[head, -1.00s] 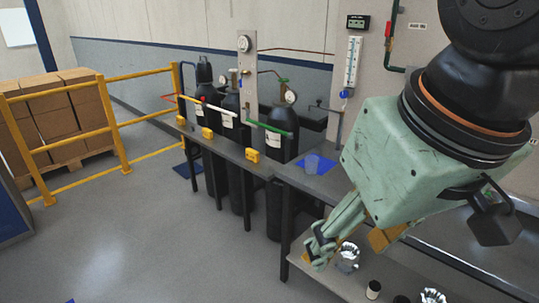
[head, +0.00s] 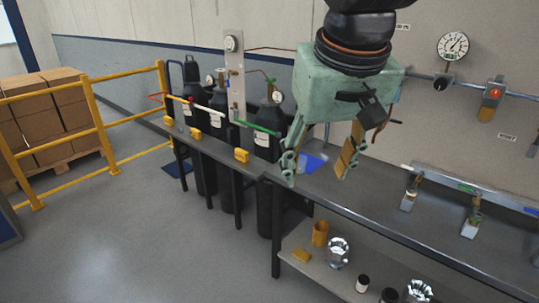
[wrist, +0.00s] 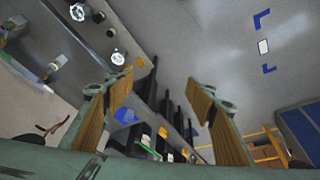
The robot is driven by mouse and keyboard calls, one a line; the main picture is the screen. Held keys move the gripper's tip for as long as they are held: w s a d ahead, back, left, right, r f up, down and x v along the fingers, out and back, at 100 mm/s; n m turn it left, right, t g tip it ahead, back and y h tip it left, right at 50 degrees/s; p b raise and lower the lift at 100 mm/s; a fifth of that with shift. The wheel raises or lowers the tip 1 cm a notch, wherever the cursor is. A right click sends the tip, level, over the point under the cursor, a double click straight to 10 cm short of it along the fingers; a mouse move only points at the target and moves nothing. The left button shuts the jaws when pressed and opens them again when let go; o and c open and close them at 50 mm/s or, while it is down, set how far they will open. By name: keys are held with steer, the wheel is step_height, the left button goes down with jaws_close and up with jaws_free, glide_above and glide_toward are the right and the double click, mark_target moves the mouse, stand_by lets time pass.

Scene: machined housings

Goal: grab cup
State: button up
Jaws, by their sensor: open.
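A blue mat (head: 314,162) lies on the grey bench top; it also shows in the wrist view (wrist: 123,114). The clear cup seen on this mat in the earlier head frame is hard to make out now, as my gripper is in front of that spot. My gripper (head: 318,176) hangs with its fingers pointing down, spread wide and empty, in line with the mat in the head view. In the wrist view the two fingers (wrist: 160,90) stand apart with nothing between their pads.
An orange cylinder (head: 320,233), a shiny glass-like object (head: 338,251) and small dark jars (head: 362,284) stand on the lower shelf. Tall black gas bottles (head: 268,140) stand behind the bench. Yellow blocks (head: 241,156) sit along the bench's front edge. A yellow railing (head: 95,115) is at left.

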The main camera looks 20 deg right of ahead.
steer(key=w+d+f+m+p, duration=0.1)
steer(key=w+d+p, duration=0.15)
steer(key=w, duration=0.65)
steer(key=w+d+f+m+h+p, duration=0.1)
steer(key=w+d, duration=0.3)
steer(key=w, duration=0.6)
steer(key=w+d+f+m+p, duration=0.1)
steer(key=w+d+p, duration=0.15)
steer(key=w, duration=0.65)
steer(key=w+d+f+m+p, duration=0.1)
steer(key=w+d+f, duration=0.2)
steer(key=w+f, duration=0.3)
steer(key=w+d+f+p, duration=0.2)
steer(key=w+d+f, duration=0.2)
steer(key=w+f, duration=0.2)
steer(key=w+d+f+m+h+p, duration=0.1)
steer(key=w+d+f, duration=0.3)
steer(key=w, duration=0.5)
steer(key=shift+w+d+f+m+p, duration=0.2)
steer(key=shift+f+m+p, duration=0.1)
steer(key=shift+f+p, duration=0.5)
steer(key=shift+f, duration=0.25)
glide_above(300, 165)
steer(key=w, duration=0.2)
step_height(300, 165, down, 8)
steer(key=shift+s+r, duration=0.2)
steer(key=shift+d+f, duration=0.1)
steer(key=shift+x, duration=2.5)
